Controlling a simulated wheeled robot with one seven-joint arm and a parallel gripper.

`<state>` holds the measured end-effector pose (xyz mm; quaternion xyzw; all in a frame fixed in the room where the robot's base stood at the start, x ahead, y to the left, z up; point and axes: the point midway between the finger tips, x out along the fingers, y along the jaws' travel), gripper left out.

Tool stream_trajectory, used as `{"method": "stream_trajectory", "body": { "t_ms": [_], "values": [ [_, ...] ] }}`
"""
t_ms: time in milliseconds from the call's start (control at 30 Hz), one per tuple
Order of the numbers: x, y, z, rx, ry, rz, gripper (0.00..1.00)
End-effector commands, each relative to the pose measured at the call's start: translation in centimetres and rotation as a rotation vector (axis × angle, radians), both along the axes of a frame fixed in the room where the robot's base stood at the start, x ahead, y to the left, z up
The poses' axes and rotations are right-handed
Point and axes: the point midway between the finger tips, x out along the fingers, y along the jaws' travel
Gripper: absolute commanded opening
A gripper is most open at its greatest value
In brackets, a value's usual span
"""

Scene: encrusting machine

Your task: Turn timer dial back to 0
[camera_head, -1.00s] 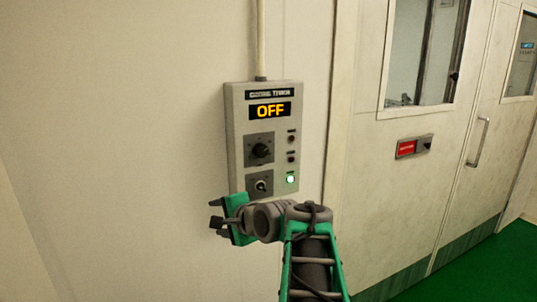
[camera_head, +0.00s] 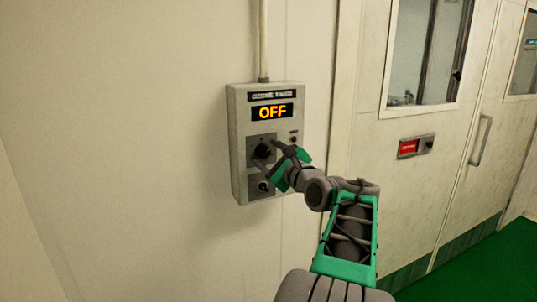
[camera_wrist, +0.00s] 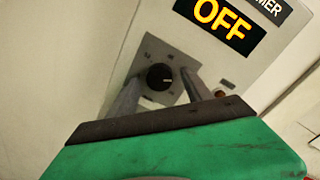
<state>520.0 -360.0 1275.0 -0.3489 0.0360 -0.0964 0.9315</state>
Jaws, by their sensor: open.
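The timer box (camera_head: 240,150) is a grey panel on the wall with a lit orange "OFF" display (camera_head: 272,112); the display also shows in the wrist view (camera_wrist: 226,18). The black timer dial (camera_head: 263,150) sits on a dark square plate below the display. In the wrist view the dial (camera_wrist: 159,77) lies between the two fingers of my gripper (camera_wrist: 160,84), which are apart on either side of it. I cannot tell whether either finger touches it. In the head view my gripper (camera_head: 280,158) is at the dial, and its scale marks are too small to read.
A second switch (camera_head: 263,186) sits below the dial. An indicator (camera_head: 293,138) is on the box's right side, and my arm hides the lower ones. A conduit (camera_head: 263,45) runs up the wall. A door with a red-labelled lock (camera_head: 408,148) stands to the right.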

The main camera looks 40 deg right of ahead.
Motion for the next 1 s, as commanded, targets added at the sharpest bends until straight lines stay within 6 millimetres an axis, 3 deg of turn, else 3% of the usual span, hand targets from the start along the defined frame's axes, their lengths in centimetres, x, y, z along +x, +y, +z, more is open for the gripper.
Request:
{"method": "stream_trajectory", "body": {
  "t_ms": [100,800,1000],
  "values": [
    [-0.03,0.01,-0.01,-0.001,0.0,0.0,0.57],
    [-0.06,0.02,0.03,-0.001,0.0,0.0,0.0],
    [-0.05,0.03,0.02,-0.006,0.001,0.0,0.0]
  ]
}}
